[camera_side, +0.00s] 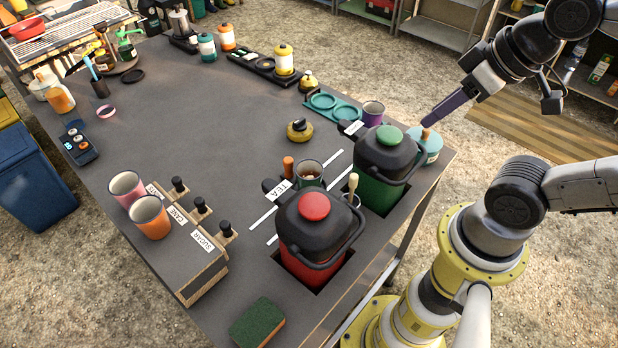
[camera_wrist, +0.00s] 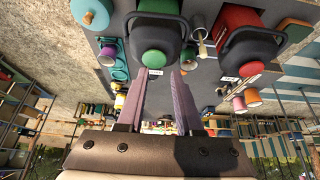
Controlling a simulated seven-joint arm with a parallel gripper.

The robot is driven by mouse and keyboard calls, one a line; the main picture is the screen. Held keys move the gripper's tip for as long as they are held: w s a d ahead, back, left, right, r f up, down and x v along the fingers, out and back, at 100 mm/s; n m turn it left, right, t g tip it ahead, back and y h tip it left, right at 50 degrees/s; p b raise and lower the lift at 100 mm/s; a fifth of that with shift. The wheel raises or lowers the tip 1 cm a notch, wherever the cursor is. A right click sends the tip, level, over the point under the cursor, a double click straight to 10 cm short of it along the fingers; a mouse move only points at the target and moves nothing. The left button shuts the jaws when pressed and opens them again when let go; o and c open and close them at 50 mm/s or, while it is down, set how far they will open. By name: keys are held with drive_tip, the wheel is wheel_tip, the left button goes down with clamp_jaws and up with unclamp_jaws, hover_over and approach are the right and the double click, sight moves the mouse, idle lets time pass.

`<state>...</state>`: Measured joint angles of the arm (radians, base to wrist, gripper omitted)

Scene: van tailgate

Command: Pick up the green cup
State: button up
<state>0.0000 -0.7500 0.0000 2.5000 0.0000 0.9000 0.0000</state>
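A dark green cup (camera_side: 309,176) with something brownish inside stands on the grey table between the red-lidded urn and the green-lidded urn, beside the TEA label. My gripper (camera_side: 430,120) is up at the right, over the table's right corner, well away from the cup and beyond the green urn. In the wrist view my gripper's purple fingers (camera_wrist: 161,74) are apart with nothing between them.
The green urn (camera_side: 384,165) and red urn (camera_side: 314,235) stand along the near right table edge. A purple cup (camera_side: 373,113) stands behind the green urn. Pink (camera_side: 127,188) and orange (camera_side: 150,216) cups stand front left. The table's middle is clear.

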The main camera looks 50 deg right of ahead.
drive_tip(key=o, duration=0.8)
